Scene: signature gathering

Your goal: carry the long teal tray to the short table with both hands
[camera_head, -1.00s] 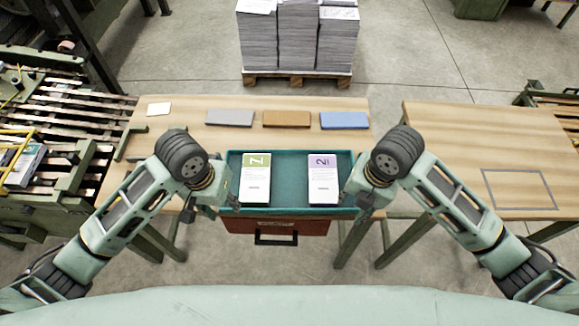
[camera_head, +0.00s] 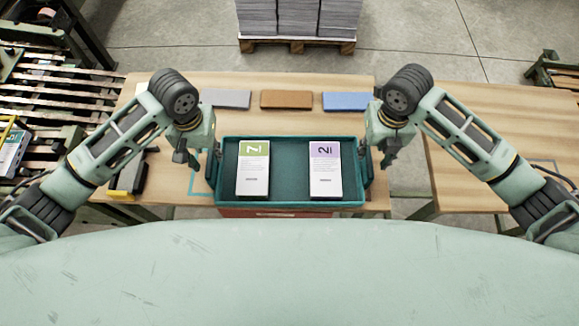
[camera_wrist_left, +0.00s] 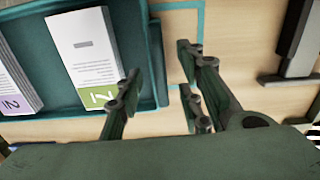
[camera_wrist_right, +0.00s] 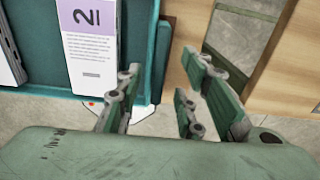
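The long teal tray (camera_head: 290,204) sits level at the front of the wooden table in the head view. It carries two stacks of printed sheets, one green-headed (camera_head: 253,168) and one purple-headed (camera_head: 325,170). My left gripper (camera_head: 186,158) is beside the tray's left end, and my right gripper (camera_head: 388,155) is beside its right end. In the left wrist view the left fingers (camera_wrist_left: 160,90) are apart, with the tray's end wall showing between them. The right fingers (camera_wrist_right: 157,95) are likewise apart around the line of the other end wall. Contact cannot be told.
A second wooden table (camera_head: 480,110) stands at the right, with a gap between the two. Grey (camera_head: 226,98), brown (camera_head: 286,99) and blue (camera_head: 346,101) blocks lie behind the tray. A dark object (camera_head: 128,180) lies left of it. A paper pallet (camera_head: 297,44) stands behind.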

